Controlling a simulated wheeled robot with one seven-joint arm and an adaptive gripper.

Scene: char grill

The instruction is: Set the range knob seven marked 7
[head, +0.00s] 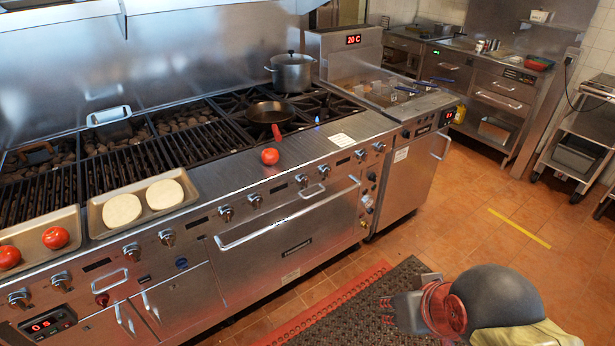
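A row of metal knobs runs along the range's front panel (200,226). They include one at the far left (18,298), one near the middle (255,200), one below the tomato (301,180) and one at the right end (379,146). Their number marks are too small to read, so I cannot tell which is marked 7. My gripper (394,308) is at the lower right, over the dark floor mat, pointing left toward the range and well apart from every knob. Its fingers are small and seen at an angle, so their opening is unclear.
Oven door handles (290,216) stick out below the knobs. A tomato (270,156) lies on the front ledge near a frying pan (270,111). A blue flame (317,121) shows on the cooktop. A pot (291,72) stands behind. The orange floor (440,225) is clear.

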